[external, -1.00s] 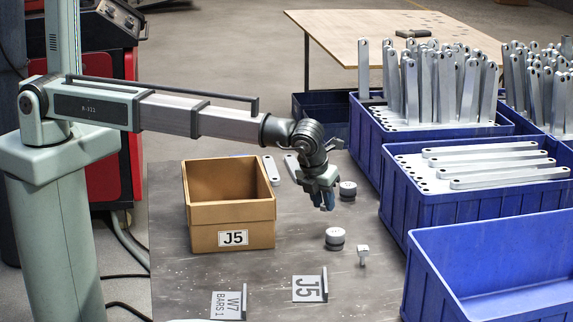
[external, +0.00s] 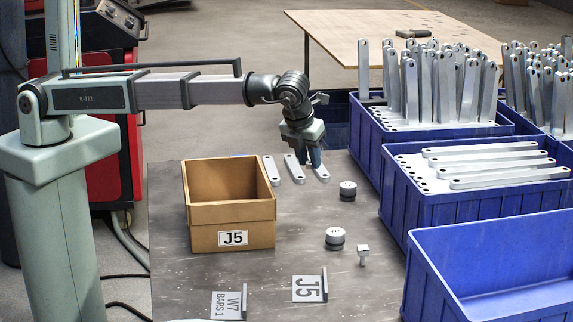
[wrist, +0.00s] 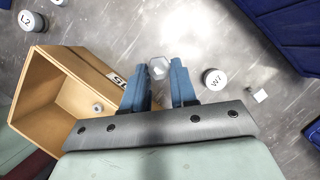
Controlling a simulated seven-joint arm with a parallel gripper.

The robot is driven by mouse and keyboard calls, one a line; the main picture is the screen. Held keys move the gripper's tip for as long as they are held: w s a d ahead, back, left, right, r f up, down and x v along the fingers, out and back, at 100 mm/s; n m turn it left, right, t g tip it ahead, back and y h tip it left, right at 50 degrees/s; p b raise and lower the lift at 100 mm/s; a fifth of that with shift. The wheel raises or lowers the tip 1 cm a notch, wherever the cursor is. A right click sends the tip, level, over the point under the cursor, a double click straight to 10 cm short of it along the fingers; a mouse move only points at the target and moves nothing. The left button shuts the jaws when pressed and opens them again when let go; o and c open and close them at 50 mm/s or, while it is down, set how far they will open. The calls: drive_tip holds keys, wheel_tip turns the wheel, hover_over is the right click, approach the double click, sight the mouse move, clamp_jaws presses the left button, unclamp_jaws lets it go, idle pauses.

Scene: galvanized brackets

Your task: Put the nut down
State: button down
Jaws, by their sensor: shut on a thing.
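My gripper (external: 314,160) is raised above the back of the grey table, right of the cardboard box. In the wrist view its two blue fingers (wrist: 160,72) are shut on a pale grey hexagonal nut (wrist: 158,67) at their tips. The nut is hidden or too small to make out in the external view. The open box (external: 232,240), labelled J5, stands on the table; in the wrist view it (wrist: 40,72) is left of the fingers. A small round pale piece (wrist: 97,107) shows inside it.
Round weights (external: 348,189) (external: 335,236) and a small block (external: 363,250) stand on the table. Blue crates (external: 480,262) line the right side.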

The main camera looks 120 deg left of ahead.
drive_tip(key=s+d+n+g, duration=0.1)
drive_tip(key=s+d+n, duration=0.1)
drive_tip(key=s+d, duration=1.2)
approach(240, 212)
drive_tip(key=shift+w+a+f, duration=0.2)
drive_tip(key=shift+f, duration=0.7)
drive_tip(key=shift+w+a+f, duration=0.2)
drive_tip(key=shift+w+f, duration=0.05)
drive_tip(key=shift+f, duration=0.7)
drive_tip(key=shift+w+a+f, duration=0.2)
drive_tip(key=shift+f, duration=0.7)
drive_tip(key=shift+f, duration=0.15)
drive_tip(key=c, duration=1.2)
unclamp_jaws()
drive_tip(key=v, duration=1.2)
